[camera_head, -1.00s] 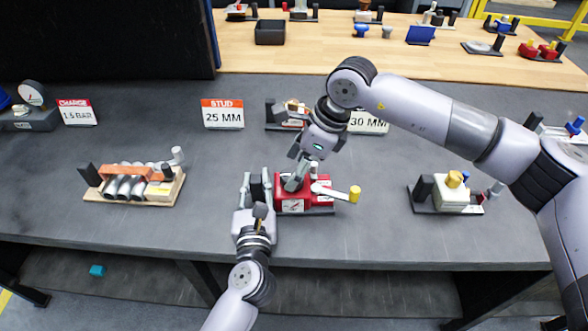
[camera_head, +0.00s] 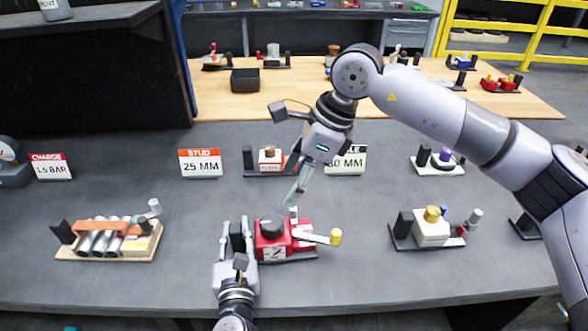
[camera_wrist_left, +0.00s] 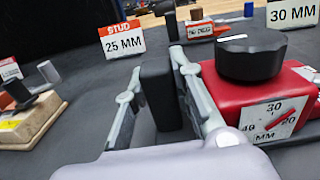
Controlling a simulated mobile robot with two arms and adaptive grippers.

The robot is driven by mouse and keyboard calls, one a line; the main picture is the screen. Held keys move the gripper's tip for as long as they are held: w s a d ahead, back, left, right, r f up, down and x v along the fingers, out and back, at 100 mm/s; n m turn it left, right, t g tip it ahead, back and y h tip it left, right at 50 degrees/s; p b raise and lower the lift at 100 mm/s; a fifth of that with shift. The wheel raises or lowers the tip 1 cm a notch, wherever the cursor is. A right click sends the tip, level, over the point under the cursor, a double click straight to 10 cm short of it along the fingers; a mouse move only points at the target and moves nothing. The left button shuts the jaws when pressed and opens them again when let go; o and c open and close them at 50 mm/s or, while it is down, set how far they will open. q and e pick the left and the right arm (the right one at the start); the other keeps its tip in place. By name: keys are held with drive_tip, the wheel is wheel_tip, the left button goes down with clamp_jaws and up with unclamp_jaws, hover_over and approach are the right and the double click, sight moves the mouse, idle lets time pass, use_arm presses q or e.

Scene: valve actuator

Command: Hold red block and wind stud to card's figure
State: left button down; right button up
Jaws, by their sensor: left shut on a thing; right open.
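The red block (camera_head: 263,249) stands on a dark base on the near part of the table, with a black round knob (camera_head: 271,226) on top. Its front dial (camera_wrist_left: 274,117), in the left wrist view, has a red needle pointing up right, between 30 and 20. A black upright post (camera_wrist_left: 160,92) stands at its left side. My left gripper (camera_head: 236,236) is shut on this post, one finger each side. My right gripper (camera_head: 299,182) is open and empty, above and apart from the knob. The STUD card (camera_head: 200,163) reads 25 MM.
A lever with a yellow tip (camera_head: 336,237) sticks out right of the red block. A cream block fixture (camera_head: 431,229) stands further right, a wooden tray with cylinders (camera_head: 108,240) left. Another card (camera_head: 346,160) behind shows 30 MM.

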use_arm(q)
drive_tip(key=c, duration=1.3)
unclamp_jaws()
